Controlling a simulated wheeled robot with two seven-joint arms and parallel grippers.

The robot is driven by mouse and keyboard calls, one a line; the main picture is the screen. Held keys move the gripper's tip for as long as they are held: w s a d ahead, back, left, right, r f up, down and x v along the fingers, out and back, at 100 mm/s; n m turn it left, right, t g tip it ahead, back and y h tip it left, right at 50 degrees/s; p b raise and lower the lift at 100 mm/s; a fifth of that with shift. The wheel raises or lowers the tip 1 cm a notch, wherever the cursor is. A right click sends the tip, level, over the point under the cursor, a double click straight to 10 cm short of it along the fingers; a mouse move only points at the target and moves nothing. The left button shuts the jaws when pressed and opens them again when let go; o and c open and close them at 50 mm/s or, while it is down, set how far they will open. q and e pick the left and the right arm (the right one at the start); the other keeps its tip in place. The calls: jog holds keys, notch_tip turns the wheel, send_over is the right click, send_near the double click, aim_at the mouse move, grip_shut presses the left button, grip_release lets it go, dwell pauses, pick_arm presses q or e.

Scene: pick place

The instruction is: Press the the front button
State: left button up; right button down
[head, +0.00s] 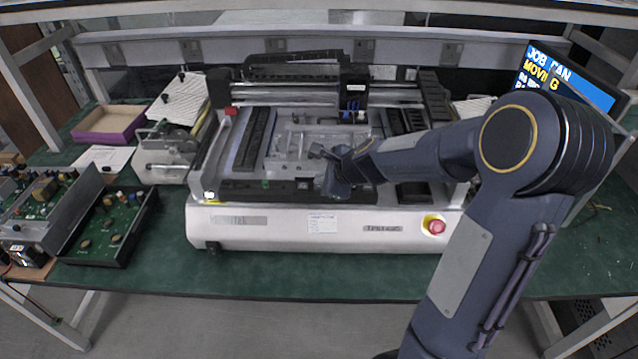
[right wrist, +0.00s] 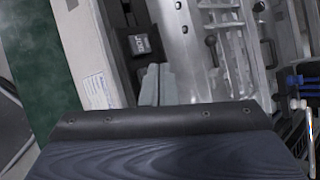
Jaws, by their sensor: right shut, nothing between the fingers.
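The white benchtop machine (head: 270,232) stands on the green bench. A red round button (head: 436,226) with a yellowish surround is on its front panel at the right. A small black block with a white-marked face (right wrist: 140,43) is on the machine near its front edge, just beyond my fingers in the right wrist view. I cannot tell which one the task calls the front button. My right gripper (head: 320,152) is over the front middle of the machine, left of the red button. Its fingers (right wrist: 158,85) are shut and empty. I cannot tell whether they touch anything. My left gripper is out of view.
A dark gantry (head: 300,72) crosses the machine behind my gripper. A monitor (head: 565,80) reading "MOVING" stands at the back right. Circuit boards (head: 108,226) and a purple-edged box (head: 108,122) lie at the left. The bench's front strip is clear.

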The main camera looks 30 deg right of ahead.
jog(key=shift+r, duration=0.45)
jog(key=shift+r+p, duration=0.1)
jog(key=shift+p, duration=0.2)
notch_tip(320, 180, up, 5)
jog(key=p, duration=0.5)
